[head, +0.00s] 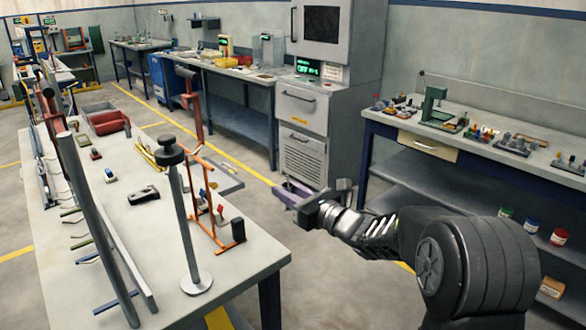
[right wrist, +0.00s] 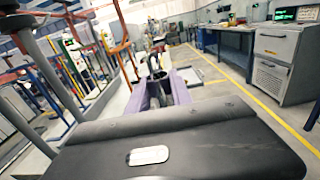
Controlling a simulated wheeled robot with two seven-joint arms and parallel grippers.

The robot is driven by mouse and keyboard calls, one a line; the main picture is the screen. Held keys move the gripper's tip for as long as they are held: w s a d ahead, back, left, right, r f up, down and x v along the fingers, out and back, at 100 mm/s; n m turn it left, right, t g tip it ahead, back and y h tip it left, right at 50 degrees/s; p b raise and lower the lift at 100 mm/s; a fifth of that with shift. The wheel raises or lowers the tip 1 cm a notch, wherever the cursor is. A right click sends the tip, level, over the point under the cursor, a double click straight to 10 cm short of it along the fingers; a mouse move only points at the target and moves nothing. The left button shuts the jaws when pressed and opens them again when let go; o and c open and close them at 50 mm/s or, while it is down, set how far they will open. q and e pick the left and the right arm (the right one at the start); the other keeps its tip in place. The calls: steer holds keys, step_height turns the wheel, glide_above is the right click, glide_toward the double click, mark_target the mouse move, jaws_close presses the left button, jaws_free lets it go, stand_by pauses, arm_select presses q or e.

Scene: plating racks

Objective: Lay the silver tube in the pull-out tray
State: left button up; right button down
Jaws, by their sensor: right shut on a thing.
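My right gripper (head: 288,192) reaches in from the right, just off the table's right edge. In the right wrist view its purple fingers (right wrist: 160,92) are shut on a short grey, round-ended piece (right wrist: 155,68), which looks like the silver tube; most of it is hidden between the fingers. A flat grey tray-like piece (head: 232,186) sticks out at the table's right edge, to the left of the gripper and apart from it. I cannot tell for sure that it is the pull-out tray. My left gripper is not in view.
A dark-topped post on a round base (head: 196,281) and an orange frame (head: 203,222) stand on the table (head: 235,285). Left are racks with hooks and a long grey rail (head: 110,235). A red bin (head: 108,122) sits farther back. A workbench (head: 490,160) stands right.

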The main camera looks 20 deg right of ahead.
steer(key=s+a+f+m+h, duration=0.2)
steer(key=s+f+h, duration=0.1)
steer(key=f, duration=0.5)
steer(key=s+a+f+m+t+h, duration=0.1)
steer(key=s+f+h, duration=0.3)
steer(key=f, duration=0.4)
steer(key=shift+s+a+f+m, duration=0.2)
steer(key=shift+a+f+m, duration=0.1)
steer(key=shift+a+m, duration=0.5)
